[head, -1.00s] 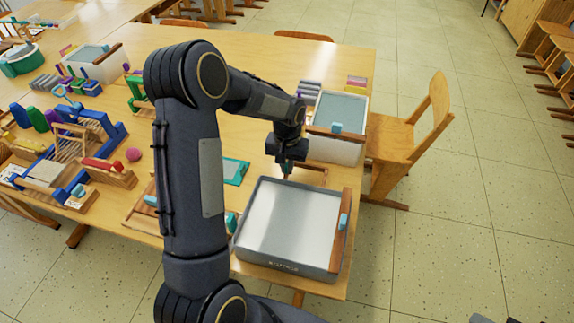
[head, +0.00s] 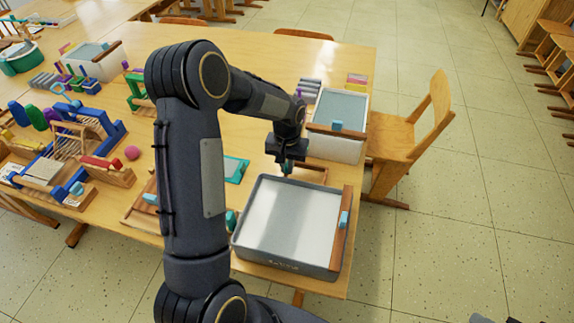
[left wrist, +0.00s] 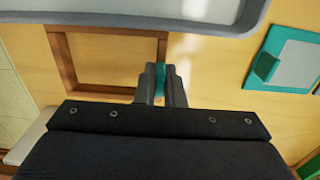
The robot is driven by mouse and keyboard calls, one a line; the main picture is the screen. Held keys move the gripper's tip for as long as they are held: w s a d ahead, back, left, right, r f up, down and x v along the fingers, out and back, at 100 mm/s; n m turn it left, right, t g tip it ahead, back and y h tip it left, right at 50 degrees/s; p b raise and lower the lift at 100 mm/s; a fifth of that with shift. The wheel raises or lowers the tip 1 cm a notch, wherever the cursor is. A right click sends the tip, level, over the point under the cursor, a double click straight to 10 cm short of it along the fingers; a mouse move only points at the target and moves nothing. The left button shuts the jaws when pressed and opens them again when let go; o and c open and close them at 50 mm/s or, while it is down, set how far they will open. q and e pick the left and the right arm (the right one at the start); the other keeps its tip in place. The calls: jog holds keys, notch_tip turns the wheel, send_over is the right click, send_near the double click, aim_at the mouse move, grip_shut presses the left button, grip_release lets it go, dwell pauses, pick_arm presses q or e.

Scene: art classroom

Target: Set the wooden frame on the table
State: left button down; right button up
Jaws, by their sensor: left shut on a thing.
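The wooden frame (left wrist: 163,46) is a brown, open rectangle with a teal handle (left wrist: 160,78) on one side. In the left wrist view it lies flat over the table top, its far edge under the grey tray's rim. In the head view only a part of the frame (head: 314,170) shows behind the tray. My left gripper (left wrist: 160,84) is shut on the teal handle; it also shows in the head view (head: 287,167), pointing down behind the tray. I cannot tell whether the frame touches the table (head: 270,60).
A grey tray (head: 334,271) with a wooden strip stands at the table's near right corner. A teal-framed board (left wrist: 303,35) lies nearby. Blue wooden pieces crowd the left; a chair (head: 405,140) stands right. The table's back middle is clear.

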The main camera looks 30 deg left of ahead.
pick_arm(q)
jog(key=shift+f, duration=0.2)
jog(key=shift+f+b, duration=0.45)
jog(key=shift+b, duration=0.05)
jog(key=shift+f+b, duration=0.45)
dwell(1.1)
dwell(0.3)
jog(key=c, duration=1.5)
grip_release()
jog(key=shift+o, duration=0.2)
jog(key=shift+r, duration=3.95)
